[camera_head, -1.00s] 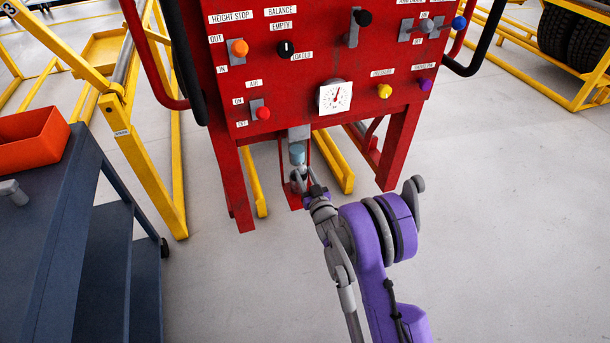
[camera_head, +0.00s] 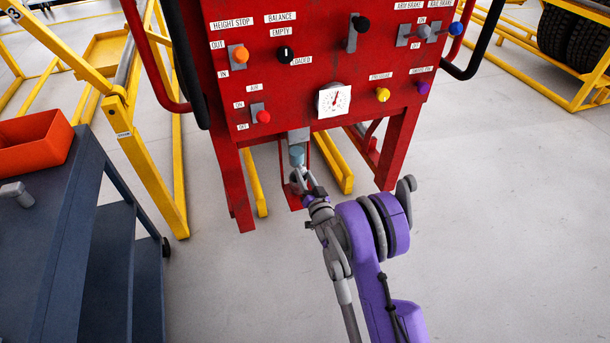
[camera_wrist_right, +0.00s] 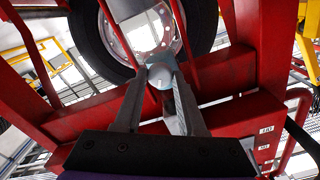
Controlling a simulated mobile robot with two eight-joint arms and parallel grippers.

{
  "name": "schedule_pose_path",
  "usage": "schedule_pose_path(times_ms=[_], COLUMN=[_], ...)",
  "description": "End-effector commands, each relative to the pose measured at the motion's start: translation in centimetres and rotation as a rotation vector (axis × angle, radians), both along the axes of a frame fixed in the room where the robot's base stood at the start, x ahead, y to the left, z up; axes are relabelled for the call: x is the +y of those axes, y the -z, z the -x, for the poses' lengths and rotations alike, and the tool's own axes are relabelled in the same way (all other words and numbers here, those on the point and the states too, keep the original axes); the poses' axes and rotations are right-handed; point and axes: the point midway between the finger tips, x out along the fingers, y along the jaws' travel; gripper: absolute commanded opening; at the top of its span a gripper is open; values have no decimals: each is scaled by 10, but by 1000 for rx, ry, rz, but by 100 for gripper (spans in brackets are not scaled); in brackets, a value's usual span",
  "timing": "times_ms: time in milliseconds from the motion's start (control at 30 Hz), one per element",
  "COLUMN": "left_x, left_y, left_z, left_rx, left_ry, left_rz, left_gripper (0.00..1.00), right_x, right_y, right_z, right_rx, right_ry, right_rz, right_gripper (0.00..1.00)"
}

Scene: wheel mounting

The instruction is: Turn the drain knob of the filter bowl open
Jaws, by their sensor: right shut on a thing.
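The filter bowl (camera_head: 296,155) is a small translucent blue cup hanging under a grey block at the lower edge of the red panel. My right gripper (camera_head: 298,178) reaches it from below and is shut on the drain knob at the bottom of the bowl. The knob itself is mostly hidden by the fingers. In the right wrist view the two grey fingers (camera_wrist_right: 160,82) close in just under the pale blue bowl (camera_wrist_right: 160,74). My left gripper is not in view.
The red panel (camera_head: 325,55) stands above with several coloured knobs and a white gauge (camera_head: 334,99). Its red legs flank the bowl. A dark trolley (camera_head: 60,235) with an orange bin (camera_head: 32,143) stands at the left.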

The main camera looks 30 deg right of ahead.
Motion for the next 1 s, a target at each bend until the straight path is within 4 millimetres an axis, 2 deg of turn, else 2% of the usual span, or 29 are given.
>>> schedule_pose_path(times_ms=[1000], left_x=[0], left_y=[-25], left_z=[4], left_rx=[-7], left_ry=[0], left_rz=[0], left_gripper=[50], right_x=[1], right_y=[0], right_z=[0], right_rx=[-214], right_ry=[1], right_rz=[-897], right_gripper=[0])
